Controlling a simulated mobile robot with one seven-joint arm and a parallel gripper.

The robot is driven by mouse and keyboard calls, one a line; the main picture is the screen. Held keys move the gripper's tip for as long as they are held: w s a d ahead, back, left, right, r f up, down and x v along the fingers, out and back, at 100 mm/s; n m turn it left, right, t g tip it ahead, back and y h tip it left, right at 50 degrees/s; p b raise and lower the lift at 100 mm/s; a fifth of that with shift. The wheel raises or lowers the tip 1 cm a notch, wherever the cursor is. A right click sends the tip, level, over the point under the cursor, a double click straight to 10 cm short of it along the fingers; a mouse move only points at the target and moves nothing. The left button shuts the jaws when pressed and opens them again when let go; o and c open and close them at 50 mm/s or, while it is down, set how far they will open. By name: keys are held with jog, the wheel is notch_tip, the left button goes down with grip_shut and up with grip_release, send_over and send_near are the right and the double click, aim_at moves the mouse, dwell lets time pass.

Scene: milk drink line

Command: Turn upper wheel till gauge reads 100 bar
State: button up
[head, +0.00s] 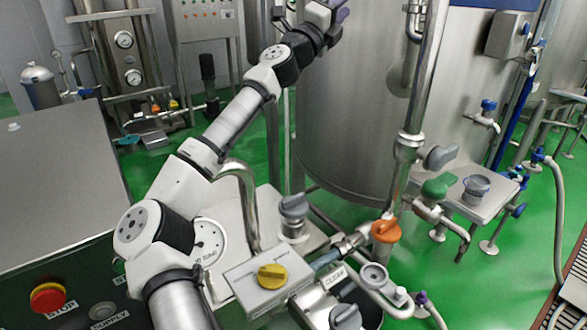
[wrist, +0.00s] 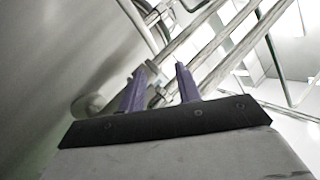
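My gripper (head: 338,18) is raised at the top of the head view, in front of the large steel tank. In the wrist view its two purple fingers (wrist: 160,68) stand apart with nothing between them, so it is open and empty. I cannot make out any part as the upper wheel for certain. A round white dial (head: 209,241) is partly hidden behind my arm, and its reading is not legible. Two small gauges, an upper one (head: 123,39) and a lower one (head: 134,77), sit on a steel unit at the back left. Their readings are too small to tell.
The steel tank (head: 345,130) fills the middle, with a vertical pipe (head: 426,75) before it. A yellow knob (head: 272,276), an orange valve handle (head: 386,230) and a green one (head: 438,186) stand in front. A red stop button (head: 48,297) is at lower left. Green floor (head: 530,230) shows at right.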

jog(key=s+d+f+m+g+h, duration=0.2)
jog(key=s+d+f+m+g, duration=0.3)
jog(key=m+g, duration=0.35)
jog(key=m+g+y+b, duration=0.3)
jog(key=m+g+y, duration=0.45)
jog(key=y, duration=1.15)
send_near(293, 198)
jog(key=shift+n+g, duration=0.3)
jog(key=shift+n, duration=0.2)
jog(key=f, duration=0.3)
jog(key=f+p, duration=0.1)
jog(key=f, duration=0.5)
jog(key=shift+w+a+p, duration=0.1)
jog(key=shift+w+p, duration=0.25)
jog(key=shift+p, duration=0.05)
grip_shut()
